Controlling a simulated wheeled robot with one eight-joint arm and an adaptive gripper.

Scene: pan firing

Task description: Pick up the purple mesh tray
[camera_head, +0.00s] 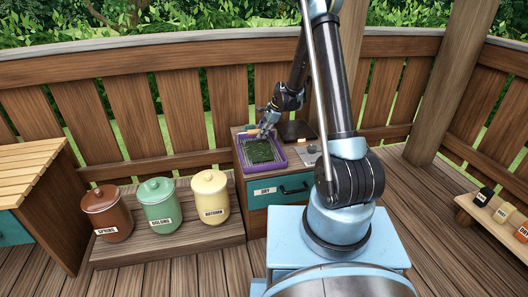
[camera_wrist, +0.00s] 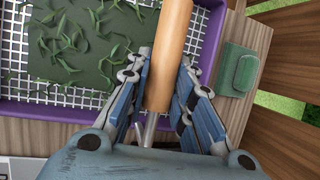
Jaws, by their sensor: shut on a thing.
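The purple mesh tray (camera_head: 264,169) sits on the wooden top of a teal cabinet, with loose green leaves on its mesh. In the wrist view its purple rim (camera_wrist: 45,113) runs along the bottom and right. In the head view my gripper (camera_head: 268,122) is at the tray's far end.
A green lidded box (camera_wrist: 240,70) stands just beyond the rim. Brown (camera_head: 107,212), green (camera_head: 159,205) and cream (camera_head: 210,198) canisters stand on a low shelf at left. A wooden fence (camera_head: 185,105) is behind.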

